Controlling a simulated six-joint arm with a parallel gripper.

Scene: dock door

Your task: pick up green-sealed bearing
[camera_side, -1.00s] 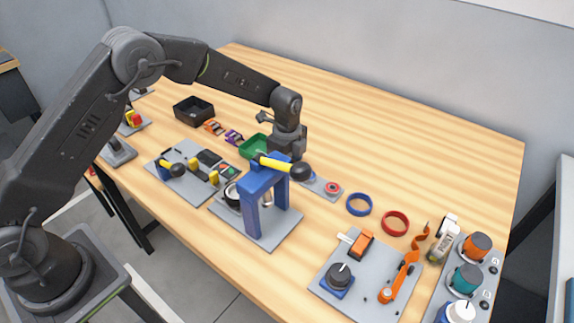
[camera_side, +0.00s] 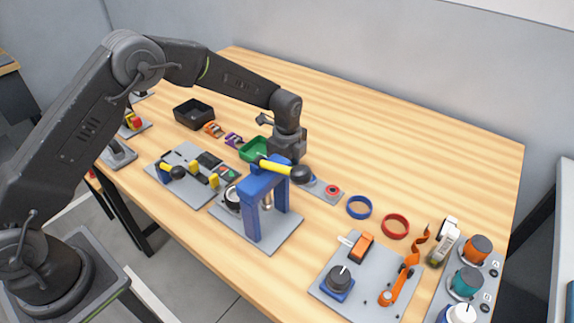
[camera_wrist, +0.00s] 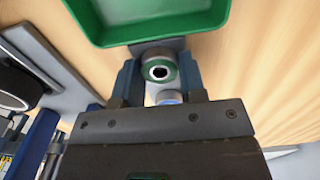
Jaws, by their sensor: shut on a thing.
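The green-sealed bearing (camera_wrist: 159,71) is a pale metal ring with a green face and a dark hole. In the wrist view it sits between the two fingers of my gripper (camera_wrist: 160,78), which are shut on it. In the side view my gripper (camera_side: 287,155) is low over the table, behind the blue press frame. The bearing is hidden there, and I cannot tell whether it still touches its grey plate (camera_side: 322,192). A blue-sealed bearing (camera_wrist: 169,97) lies close to the fingers in the wrist view. A red-sealed bearing (camera_side: 333,190) lies on the plate.
A green tray (camera_side: 252,151) stands right beside my gripper. The blue press (camera_side: 252,208) with its yellow lever (camera_side: 275,166) stands in front. Blue (camera_side: 359,207) and red (camera_side: 395,226) rings lie to the right. The table's far side is clear.

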